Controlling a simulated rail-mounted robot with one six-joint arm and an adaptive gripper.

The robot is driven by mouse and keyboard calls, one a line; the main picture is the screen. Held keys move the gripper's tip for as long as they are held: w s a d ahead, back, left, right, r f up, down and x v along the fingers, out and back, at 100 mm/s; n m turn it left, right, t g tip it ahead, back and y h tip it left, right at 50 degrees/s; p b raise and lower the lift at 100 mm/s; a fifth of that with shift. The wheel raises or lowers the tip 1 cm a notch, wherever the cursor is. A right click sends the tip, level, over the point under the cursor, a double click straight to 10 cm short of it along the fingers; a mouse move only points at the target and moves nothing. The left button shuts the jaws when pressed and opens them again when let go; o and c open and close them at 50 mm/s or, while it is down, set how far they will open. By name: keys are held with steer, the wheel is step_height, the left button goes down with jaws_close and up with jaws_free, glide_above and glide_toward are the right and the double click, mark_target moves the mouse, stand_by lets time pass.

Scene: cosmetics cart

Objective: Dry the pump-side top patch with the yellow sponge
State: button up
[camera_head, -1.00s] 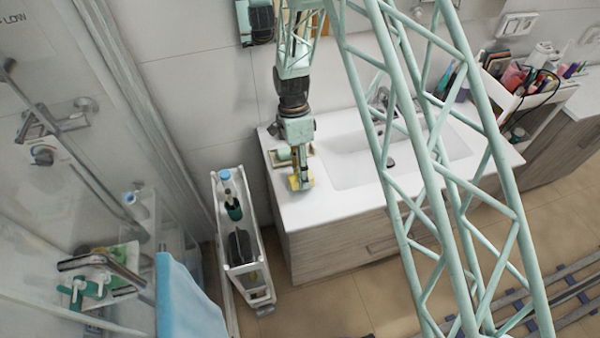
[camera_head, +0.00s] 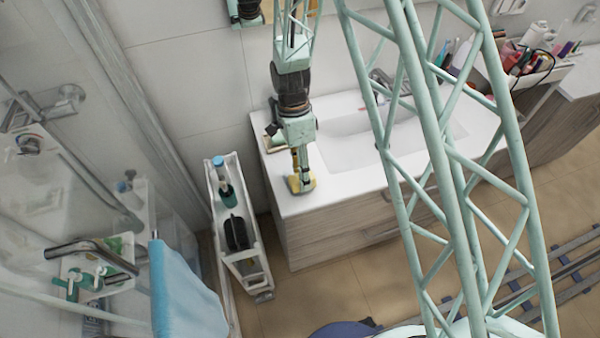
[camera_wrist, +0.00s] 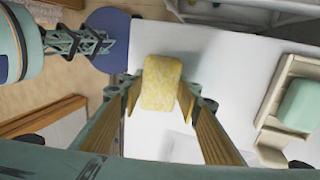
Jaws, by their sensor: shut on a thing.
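The yellow sponge (camera_head: 303,184) is between the fingers of my gripper (camera_head: 301,178), low over the left front part of the white washbasin counter. In the wrist view the sponge (camera_wrist: 161,82) is gripped between the two fingertips (camera_wrist: 160,98). I cannot tell whether it touches the counter. The slim white cart (camera_head: 248,238) stands left of the washbasin cabinet, apart from my gripper. A blue-topped item (camera_head: 131,174) and a green container (camera_head: 228,195) stand at its far end. I cannot make out a wet patch or clearly identify the pump.
A soap dish with green soap (camera_wrist: 303,104) is close beside my gripper on the counter (camera_head: 345,165). The basin lies to the right. A blue towel (camera_head: 185,290) hangs left of the cart. A filled organiser (camera_head: 530,65) stands at the far right.

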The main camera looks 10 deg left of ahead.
steer(key=shift+s+d, duration=0.2)
steer(key=shift+s, duration=0.15)
steer(key=shift+f+b, duration=0.4)
steer(key=shift+f, duration=0.05)
stand_by(1.2)
steer(key=shift+w+a, duration=0.55)
steer(key=shift+w, duration=0.4)
steer(key=shift+w+a, duration=0.55)
steer(key=shift+w, duration=0.35)
steer(key=shift+w+a+f+b, duration=0.1)
steer(key=shift+w+a, duration=0.25)
steer(key=shift+w, duration=0.25)
steer(key=shift+w+a+r+b, duration=0.1)
steer(key=shift+w+a, duration=0.3)
steer(key=shift+w, duration=0.25)
steer(key=shift+w+a+f+b, duration=0.1)
steer(key=shift+w+a, duration=0.25)
steer(key=shift+w, duration=0.25)
